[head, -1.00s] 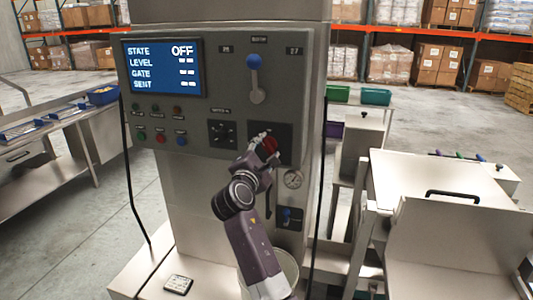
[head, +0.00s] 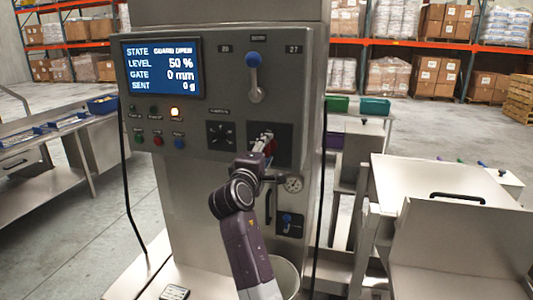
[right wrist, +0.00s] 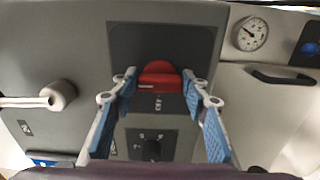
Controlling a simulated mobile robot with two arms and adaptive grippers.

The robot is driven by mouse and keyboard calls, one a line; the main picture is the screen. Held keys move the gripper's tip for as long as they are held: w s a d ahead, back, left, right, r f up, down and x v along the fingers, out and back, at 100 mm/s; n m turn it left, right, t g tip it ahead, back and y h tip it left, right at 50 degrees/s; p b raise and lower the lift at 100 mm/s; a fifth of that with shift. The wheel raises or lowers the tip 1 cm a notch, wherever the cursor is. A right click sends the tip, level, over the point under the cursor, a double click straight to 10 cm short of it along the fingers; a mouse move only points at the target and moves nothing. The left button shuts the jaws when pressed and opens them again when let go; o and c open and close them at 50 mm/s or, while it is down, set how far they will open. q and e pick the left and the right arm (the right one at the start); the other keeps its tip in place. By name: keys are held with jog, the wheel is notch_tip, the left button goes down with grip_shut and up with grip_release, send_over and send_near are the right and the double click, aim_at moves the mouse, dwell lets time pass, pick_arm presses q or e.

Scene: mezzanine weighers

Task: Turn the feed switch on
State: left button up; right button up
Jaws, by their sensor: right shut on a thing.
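The feed switch is a red rotary handle (right wrist: 159,77) on a dark square plate (right wrist: 207,42) in the right wrist view. In the head view the plate (head: 284,145) is on the grey machine front, and my gripper mostly covers the handle. My right gripper (head: 267,142) is shut on the red handle, with one blue-padded finger on each side of it in the right wrist view (right wrist: 159,80). The display (head: 162,68) reads STATE GUARD OPEN, LEVEL 50 %, GATE 0 mm, SENT 0 g. An amber lamp (head: 175,113) is lit below it. My left gripper is not in view.
A blue-knobbed lever (head: 254,75) is above the switch, and a dial selector (head: 221,134) is left of it. A pressure gauge (head: 293,184) and a small blue switch (head: 288,221) are below right. A steel bench (head: 60,140) stands at left.

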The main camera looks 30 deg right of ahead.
jog(key=shift+f, duration=0.1)
dwell(0.3)
jog(key=o, duration=1.2)
jog(key=shift+c, duration=0.2)
jog(key=shift+s, duration=0.1)
jog(key=v, duration=0.7)
jog(key=shift+a, duration=0.15)
jog(key=shift+s, duration=0.15)
